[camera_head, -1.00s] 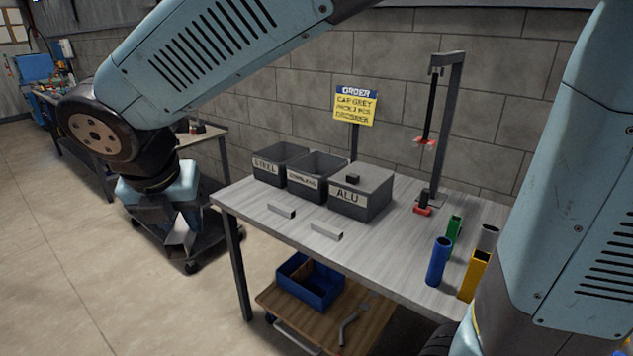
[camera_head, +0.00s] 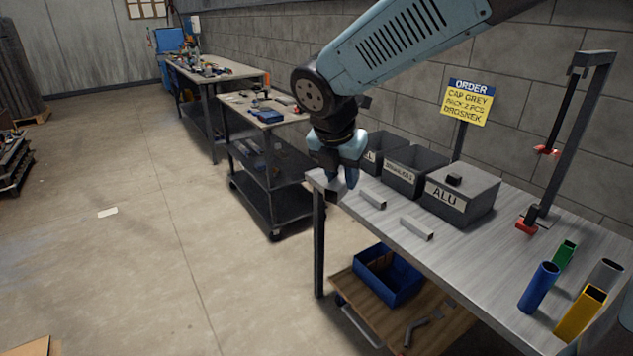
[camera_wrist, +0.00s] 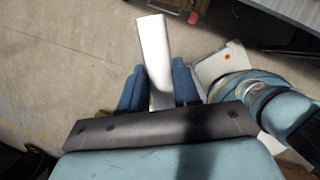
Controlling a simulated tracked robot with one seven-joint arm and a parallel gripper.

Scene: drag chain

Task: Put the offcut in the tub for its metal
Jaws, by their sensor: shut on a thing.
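My gripper (camera_head: 334,190) hangs at the table's front left corner, partly covering the left tub. In the wrist view its blue fingers are shut on a pale, straight metal offcut (camera_wrist: 154,45). The offcut points away from the palm; it is hard to make out in the head view. Three dark grey tubs stand in a row on the table: the left tub (camera_head: 372,160), its label mostly hidden with an "L" showing, the middle tub (camera_head: 402,178) with a stainless label, and the ALU tub (camera_head: 445,203). The ALU tub's top looks covered, with a small dark block (camera_head: 454,180) on it.
Two silvery bars (camera_head: 372,198) (camera_head: 416,228) lie on the table (camera_head: 480,260) before the tubs. A yellow order sign (camera_head: 467,103), a dark stand (camera_head: 565,140) and several coloured tubes (camera_head: 540,285) are farther right. A blue bin (camera_head: 388,275) sits below.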

